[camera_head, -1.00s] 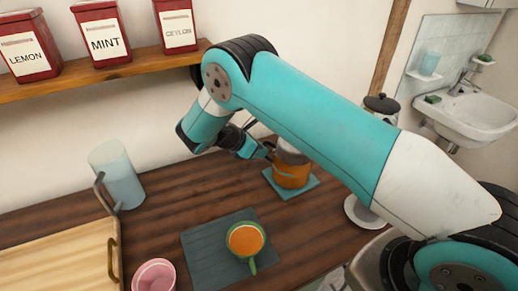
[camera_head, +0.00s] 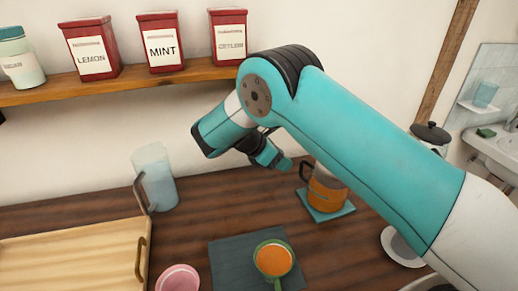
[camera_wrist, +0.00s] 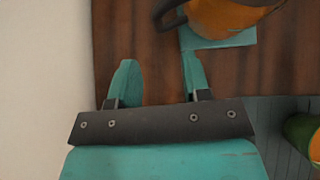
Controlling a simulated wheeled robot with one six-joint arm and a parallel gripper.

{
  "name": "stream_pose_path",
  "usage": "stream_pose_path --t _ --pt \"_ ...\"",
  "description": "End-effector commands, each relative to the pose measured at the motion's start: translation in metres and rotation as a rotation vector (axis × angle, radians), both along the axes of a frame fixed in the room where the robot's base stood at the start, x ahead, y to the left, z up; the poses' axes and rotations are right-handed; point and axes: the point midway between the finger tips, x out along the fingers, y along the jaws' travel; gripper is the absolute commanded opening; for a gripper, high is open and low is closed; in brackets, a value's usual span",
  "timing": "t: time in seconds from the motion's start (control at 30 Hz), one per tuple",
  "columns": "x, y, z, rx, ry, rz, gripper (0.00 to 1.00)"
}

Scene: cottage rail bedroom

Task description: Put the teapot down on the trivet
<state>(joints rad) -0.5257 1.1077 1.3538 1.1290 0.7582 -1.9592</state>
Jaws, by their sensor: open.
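The teapot (camera_head: 325,193), a clear vessel with orange tea and a dark handle, stands upright on the teal square trivet (camera_head: 346,210) at the back of the counter. The arm hides part of its upper right side. My gripper (camera_head: 284,162) is to the left of the teapot, near the handle side. In the wrist view my gripper (camera_wrist: 158,78) is open with nothing between its fingers. The teapot (camera_wrist: 225,14) and the trivet (camera_wrist: 240,40) show at the top there, beyond the fingertips; the handle appears clear of both fingers.
A green cup (camera_head: 273,259) of orange drink is on a dark mat (camera_head: 228,262) in front. A pink cup (camera_head: 178,279), wooden tray (camera_head: 70,255) and clear jug (camera_head: 156,178) are to the left. A shelf (camera_head: 120,85) with tins hangs above. A saucer (camera_head: 402,249) is right.

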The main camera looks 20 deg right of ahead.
Motion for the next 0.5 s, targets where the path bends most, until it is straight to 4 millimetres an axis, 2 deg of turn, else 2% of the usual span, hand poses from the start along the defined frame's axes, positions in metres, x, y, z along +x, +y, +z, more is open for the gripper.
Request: stream_pose_path --t 0.1,0.3,0.5 --pt "0.0 0.025 0.021 0.003 -0.004 0.003 0.44" --pt "-0.003 0.06 0.056 0.004 -0.002 0.0 0.44" --pt "-0.003 0.072 0.07 0.0 0.0 0.0 0.44"
